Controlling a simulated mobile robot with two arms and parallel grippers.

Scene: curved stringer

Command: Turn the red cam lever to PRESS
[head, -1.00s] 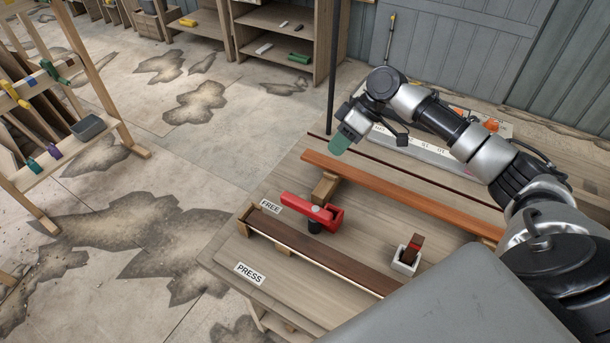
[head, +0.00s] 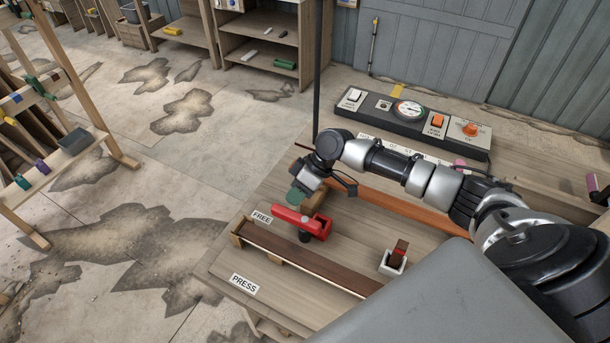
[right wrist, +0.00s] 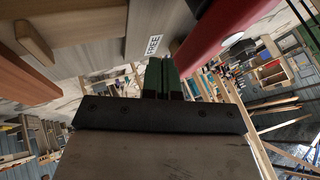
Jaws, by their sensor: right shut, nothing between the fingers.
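The red cam lever (head: 300,222) sits on a dark pivot on the wooden bench, its arm pointing left toward the FREE label (head: 262,217). The PRESS label (head: 244,284) is nearer the front edge. My right gripper (head: 295,197) has green fingers and is just behind the lever's arm, partly hidden by my wrist. In the right wrist view the green fingers (right wrist: 162,76) are shut and empty, with the red lever (right wrist: 212,30) close on their right and the FREE label (right wrist: 153,45) ahead. I cannot tell whether they touch the lever. My left gripper is out of view.
A long dark wood strip (head: 290,255) lies in front of the lever. A white holder (head: 392,263) with a brown block stands to the right. A reddish strip (head: 400,209) lies behind. A control panel (head: 412,118) with a gauge is at the back.

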